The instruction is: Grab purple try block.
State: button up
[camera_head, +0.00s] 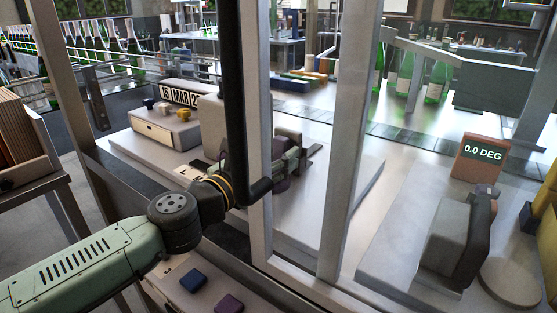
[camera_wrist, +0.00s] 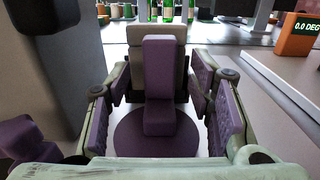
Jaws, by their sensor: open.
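In the wrist view, a tall purple block (camera_wrist: 159,75) with a stepped foot stands upright against a beige-grey housing (camera_wrist: 140,38). A round purple disc (camera_wrist: 125,138) lies beneath it. My gripper (camera_wrist: 159,88) is open, with its purple-padded fingers on either side of the block and a visible gap to each side. In the head view, my gripper (camera_head: 284,165) is at the grey fixture behind the frame post, and the block there is mostly hidden. A small purple block (camera_head: 228,304) lies at the front, beside a blue block (camera_head: 193,281).
Metal frame posts (camera_head: 348,140) and a dark vertical bar (camera_head: 232,90) stand close to my arm. A second grey fixture (camera_head: 452,235) and a "0.0 DEG" display (camera_head: 480,157) are at the right. Green bottles (camera_head: 437,82) stand behind. A purple shape (camera_wrist: 25,140) shows at the wrist view's lower left.

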grip_shut()
dwell(0.6)
